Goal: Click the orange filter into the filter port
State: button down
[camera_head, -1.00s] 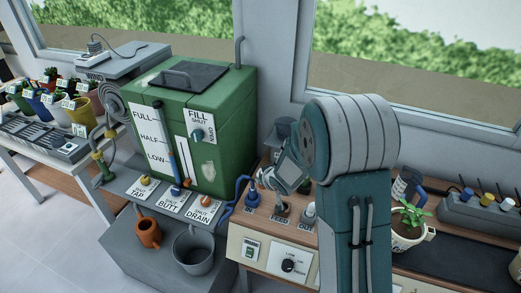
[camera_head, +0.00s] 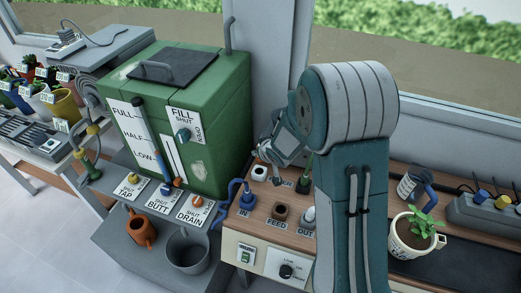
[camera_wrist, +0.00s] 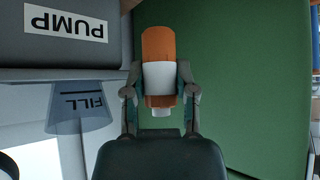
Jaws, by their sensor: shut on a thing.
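The orange filter (camera_wrist: 158,42) has an orange body, a white band and a small white tip. In the wrist view it sits between the fingers of my gripper (camera_wrist: 160,88), which is shut on it. In the head view my gripper (camera_head: 268,152) hangs over the back of the wooden bench, beside the green tank, and the filter cannot be made out there. Under it is a white-rimmed socket (camera_head: 260,172); its label is partly hidden, so I cannot tell if it is the filter port.
A blue plug (camera_head: 246,197) stands at IN and a grey fitting (camera_head: 308,216) at OUT. The green tank (camera_head: 185,130) stands close on the left. A potted plant (camera_head: 416,232) is on the right. The wrist view shows a PUMP label (camera_wrist: 66,24).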

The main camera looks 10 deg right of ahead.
aim_at(256, 166)
jog(key=shift+a+f, duration=0.45)
jog(key=shift+f, duration=0.05)
jog(key=shift+d+f, duration=0.15)
jog(key=shift+f, duration=0.5)
jog(key=shift+d+f, duration=0.15)
jog(key=shift+f, duration=0.45)
jog(key=shift+a+f, duration=0.15)
jog(key=shift+f, duration=1.2)
jog(key=shift+f, duration=0.45)
jog(key=shift+c, duration=1.7)
grip_release()
jog(key=v, duration=1.2)
